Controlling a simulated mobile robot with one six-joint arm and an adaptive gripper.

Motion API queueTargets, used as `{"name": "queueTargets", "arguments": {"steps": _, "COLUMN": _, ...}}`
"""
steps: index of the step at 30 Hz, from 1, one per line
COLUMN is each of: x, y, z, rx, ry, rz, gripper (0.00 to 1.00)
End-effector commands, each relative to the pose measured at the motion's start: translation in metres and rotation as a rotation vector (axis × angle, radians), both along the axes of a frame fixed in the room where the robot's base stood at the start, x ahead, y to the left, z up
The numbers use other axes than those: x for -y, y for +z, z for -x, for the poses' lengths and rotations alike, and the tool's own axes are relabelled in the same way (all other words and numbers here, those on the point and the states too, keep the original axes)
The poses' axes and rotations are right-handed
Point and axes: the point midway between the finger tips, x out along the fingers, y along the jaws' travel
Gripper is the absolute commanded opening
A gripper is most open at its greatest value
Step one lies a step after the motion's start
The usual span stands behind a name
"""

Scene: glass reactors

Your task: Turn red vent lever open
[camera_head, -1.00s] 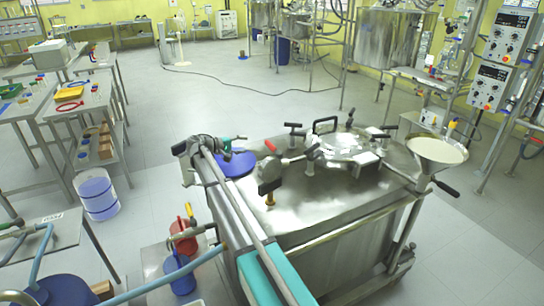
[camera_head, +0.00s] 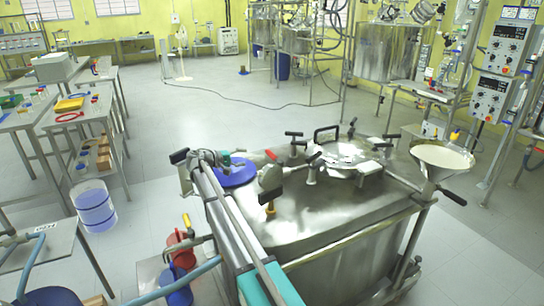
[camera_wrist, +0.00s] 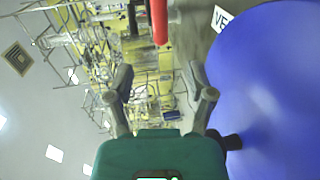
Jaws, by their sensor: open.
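The red vent lever (camera_head: 271,155) stands on top of the steel vessel (camera_head: 330,225), left of its round hatch. In the wrist view a red bar (camera_wrist: 159,22), apparently this lever, shows at the top centre, beyond the fingertips. My gripper (camera_wrist: 160,85) is open, with nothing between its two grey fingers. The red bar lies roughly in line with the gap between them and apart from them. In the head view my gripper's end is near the blue disc (camera_head: 236,172), left of the lever, and partly hidden by my arm.
The blue disc fills the right of the wrist view, close to my right finger. A black handle (camera_head: 325,134), clamps and a white funnel (camera_head: 443,157) stand to the right.

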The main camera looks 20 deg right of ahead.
Motion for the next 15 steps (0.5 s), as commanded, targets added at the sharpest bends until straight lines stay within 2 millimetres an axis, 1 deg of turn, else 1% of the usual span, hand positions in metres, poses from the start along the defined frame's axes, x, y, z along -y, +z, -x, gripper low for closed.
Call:
{"name": "queueTargets", "arguments": {"steps": 8, "x": 0.029, "y": -0.006, "z": -0.001, "rx": 0.000, "ry": -0.002, "rz": 0.000, "gripper": 0.69}}
{"name": "queueTargets", "arguments": {"steps": 15, "x": 0.065, "y": -0.011, "z": -0.002, "rx": 0.000, "ry": -0.003, "rz": 0.000, "gripper": 0.69}}
